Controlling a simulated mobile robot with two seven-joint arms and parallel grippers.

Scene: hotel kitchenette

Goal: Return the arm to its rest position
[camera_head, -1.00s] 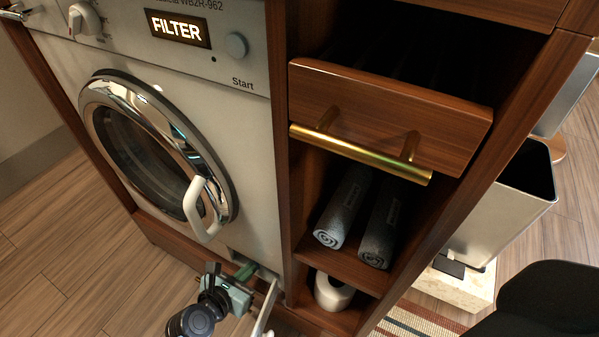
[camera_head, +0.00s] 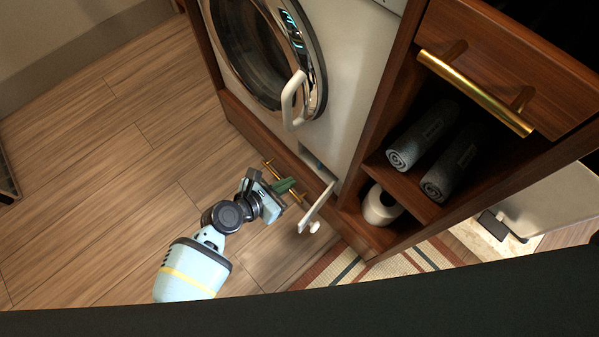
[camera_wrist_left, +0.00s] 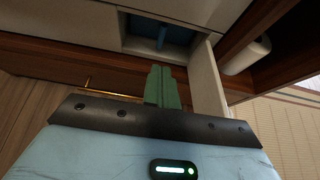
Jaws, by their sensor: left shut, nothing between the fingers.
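My left arm reaches in from the left, low in front of the washing machine (camera_head: 350,60). My left gripper (camera_head: 288,185) has green fingers, which are shut with nothing between them. It is beside the open white filter flap (camera_head: 317,207), in front of the small filter opening (camera_head: 318,164) at the machine's lower right. In the left wrist view the closed fingers (camera_wrist_left: 162,84) point toward that opening, which has a blue part (camera_wrist_left: 160,38) inside. The flap (camera_wrist_left: 206,80) stands just right of the fingers there. My right gripper is not in view.
The round door (camera_head: 262,50) of the machine is above. A wooden cabinet at right has a drawer with a brass handle (camera_head: 475,92), rolled grey towels (camera_head: 423,135) and a paper roll (camera_head: 381,206). A striped rug (camera_head: 400,262) lies below. Wooden floor at left (camera_head: 100,150) is clear.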

